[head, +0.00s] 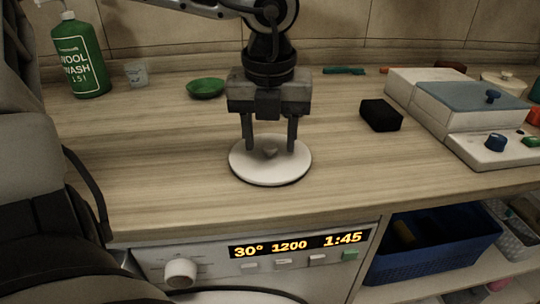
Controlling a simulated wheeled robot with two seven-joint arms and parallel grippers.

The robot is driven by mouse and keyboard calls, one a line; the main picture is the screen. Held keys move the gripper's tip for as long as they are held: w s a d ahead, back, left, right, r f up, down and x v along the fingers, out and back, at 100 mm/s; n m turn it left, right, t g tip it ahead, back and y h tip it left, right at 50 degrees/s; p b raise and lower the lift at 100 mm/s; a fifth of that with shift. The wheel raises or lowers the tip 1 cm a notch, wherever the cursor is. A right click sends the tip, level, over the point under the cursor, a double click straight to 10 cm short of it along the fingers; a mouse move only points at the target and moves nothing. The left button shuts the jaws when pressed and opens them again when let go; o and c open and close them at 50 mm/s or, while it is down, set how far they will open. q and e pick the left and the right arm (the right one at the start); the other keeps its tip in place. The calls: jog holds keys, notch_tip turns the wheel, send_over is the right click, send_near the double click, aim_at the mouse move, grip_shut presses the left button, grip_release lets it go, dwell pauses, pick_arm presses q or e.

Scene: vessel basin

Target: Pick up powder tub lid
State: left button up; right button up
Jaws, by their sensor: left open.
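A round white lid (270,172) with a small knob (270,151) in its middle lies flat on the wooden counter, near the front edge; I take it to be the powder tub lid. My left gripper (270,148) points straight down over it. Its two fingers are open, one on each side of the knob, with a gap to the knob on both sides. I cannot tell whether the fingertips touch the lid. My right gripper is not in view.
A green wool wash bottle (80,58), a small clear cup (137,75) and a green dish (206,88) stand at the back left. A black block (380,115) and a white box (425,92) are to the right. A blue basket (432,246) sits below the counter.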

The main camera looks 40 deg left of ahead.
pick_arm(q)
jog(key=shift+f, duration=0.35)
jog(key=c, duration=1)
jog(key=shift+r, duration=0.15)
jog(key=shift+c, duration=0.2)
